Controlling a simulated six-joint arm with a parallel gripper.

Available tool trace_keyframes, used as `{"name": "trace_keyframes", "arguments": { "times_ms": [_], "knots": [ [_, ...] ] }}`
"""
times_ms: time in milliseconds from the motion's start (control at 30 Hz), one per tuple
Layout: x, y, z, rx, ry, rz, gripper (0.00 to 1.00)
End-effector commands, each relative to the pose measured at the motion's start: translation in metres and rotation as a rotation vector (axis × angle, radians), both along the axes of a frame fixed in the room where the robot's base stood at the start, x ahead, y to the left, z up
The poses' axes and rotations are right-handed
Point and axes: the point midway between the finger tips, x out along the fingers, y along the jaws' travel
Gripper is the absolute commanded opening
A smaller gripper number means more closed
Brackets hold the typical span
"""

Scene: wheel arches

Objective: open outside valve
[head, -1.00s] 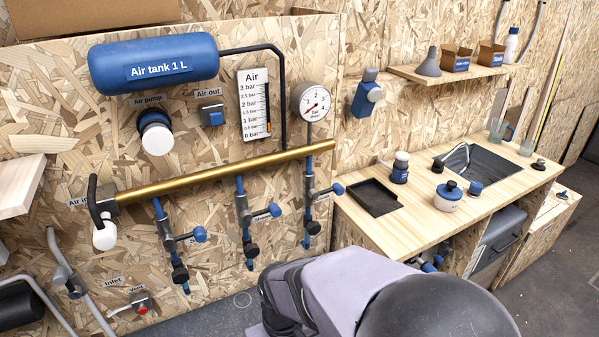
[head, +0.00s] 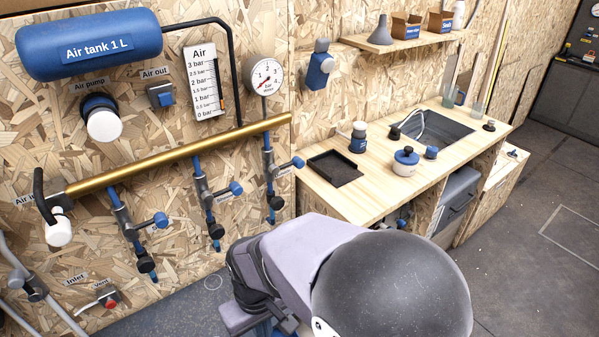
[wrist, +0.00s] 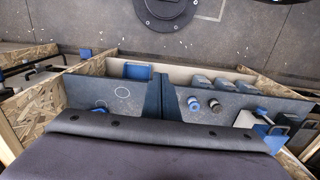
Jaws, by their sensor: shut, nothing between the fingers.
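Three valves with blue handles hang below a brass pipe (head: 180,157) on the chipboard wall: a left valve (head: 130,225), a middle valve (head: 206,205) and a right valve (head: 270,170). Their small labels are too unclear or covered to tell which is the outside valve. The handles stick out to the right. My gripper (wrist: 161,76) shows in the wrist view as two dark blue fingers close together, shut and empty. It is apart from the valves in that view, above a cabinet-like structure. In the head view my arm hides it.
A blue air tank (head: 90,45), a gauge (head: 266,76) and an air pump knob (head: 102,118) are on the wall. A wooden counter (head: 330,205) with a black tray (head: 334,168) and a sink stands right. Open floor (head: 530,270) lies beyond it.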

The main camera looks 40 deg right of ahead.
Motion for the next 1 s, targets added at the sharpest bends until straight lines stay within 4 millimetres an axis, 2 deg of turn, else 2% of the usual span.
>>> {"name": "trace_keyframes", "arguments": {
  "times_ms": [167,433,567,633,767,867,1000],
  "knots": [
    [-0.009,-0.030,-0.034,0.003,0.036,-0.140,0.00],
    [-0.058,-0.091,-0.126,0.063,0.211,-0.513,0.00],
    [-0.065,-0.108,-0.170,0.171,0.253,-0.798,0.00],
    [-0.058,-0.112,-0.193,0.276,0.267,-1.007,0.00],
    [-0.027,-0.117,-0.210,0.496,0.267,-1.358,0.00],
    [0.008,-0.126,-0.211,0.677,0.250,-1.586,0.00],
    [0.065,-0.150,-0.195,0.950,0.201,-1.841,0.00]
  ]
}}
